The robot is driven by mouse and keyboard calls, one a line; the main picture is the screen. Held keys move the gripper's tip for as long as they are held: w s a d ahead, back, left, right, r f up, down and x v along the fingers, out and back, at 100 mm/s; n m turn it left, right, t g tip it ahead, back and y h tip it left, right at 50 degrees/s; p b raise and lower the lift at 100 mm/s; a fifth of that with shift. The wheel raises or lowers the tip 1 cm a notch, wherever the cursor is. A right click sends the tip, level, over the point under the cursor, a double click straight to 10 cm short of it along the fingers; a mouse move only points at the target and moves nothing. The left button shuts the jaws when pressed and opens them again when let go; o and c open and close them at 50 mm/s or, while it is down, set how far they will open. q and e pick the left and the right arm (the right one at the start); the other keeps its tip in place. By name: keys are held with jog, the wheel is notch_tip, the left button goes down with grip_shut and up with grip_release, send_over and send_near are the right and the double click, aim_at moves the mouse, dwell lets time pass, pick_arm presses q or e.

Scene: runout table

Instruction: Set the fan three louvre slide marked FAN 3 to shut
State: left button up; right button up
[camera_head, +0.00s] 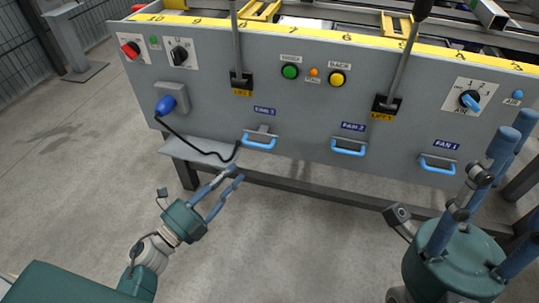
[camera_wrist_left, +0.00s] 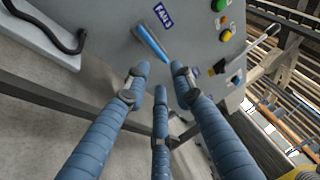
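The FAN 3 slide has a blue bar handle (camera_head: 260,143) on the grey front panel, below and slightly left of the panel's middle. Its FAN 3 label (camera_head: 264,111) is just above. A slot plate shows right above the handle. In the left wrist view the blue handle (camera_wrist_left: 152,42) lies just beyond the fingers. My left gripper (camera_head: 236,174) is open and empty, below and left of the handle, apart from it. Its spread fingers also show in the left wrist view (camera_wrist_left: 160,82). My right gripper (camera_head: 488,195) is at the lower right, its fingers spread and empty.
Similar blue handles for FAN 2 (camera_head: 348,149) and FAN 1 (camera_head: 437,164) are to the right. A blue plug (camera_head: 166,105) with a black cable hangs left of FAN 3, above a grey ledge (camera_head: 196,152). Two levers (camera_head: 237,45) rise above. The floor in front is clear.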

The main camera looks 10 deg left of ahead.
pick_arm(q)
jog(key=w+d+r+n+b, duration=0.1)
jog(key=w+d, duration=0.2)
jog(key=w, duration=0.6)
jog(key=shift+w+d+r+y, duration=0.15)
jog(key=shift+d+y, duration=0.15)
grip_shut()
jog(key=shift+w, duration=0.1)
